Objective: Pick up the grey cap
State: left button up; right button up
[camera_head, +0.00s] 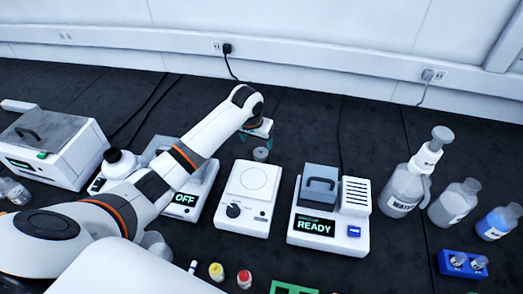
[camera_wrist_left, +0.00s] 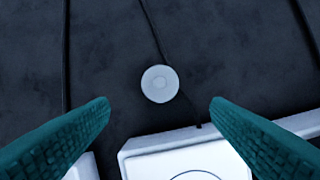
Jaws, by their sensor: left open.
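The grey cap (camera_head: 261,154) is a small round piece on the dark bench, just behind the white device with a round plate. In the left wrist view the cap (camera_wrist_left: 160,84) shows from above as a pale disc with a smaller circle in its middle. My left gripper (camera_head: 262,138) hangs above and slightly behind the cap in the head view. Its two green fingers (camera_wrist_left: 160,118) are spread wide in the left wrist view, with nothing between them. The cap appears beyond the fingertips, apart from both. My right gripper is not in view.
The white plate device (camera_head: 241,213) stands close in front of the cap. A device reading READY (camera_head: 300,240) is to its right, one reading OFF (camera_head: 192,210) to its left. Bottles, including a wash bottle (camera_head: 403,190), stand at right. Dark bench is clear behind the cap; cables cross it.

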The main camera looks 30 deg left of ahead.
aim_at(260, 150)
pick_arm(q)
jog(key=x, duration=0.8)
jog(key=shift+w+f, duration=0.15)
jog(key=shift+w, duration=0.2)
jog(key=c, duration=1.1)
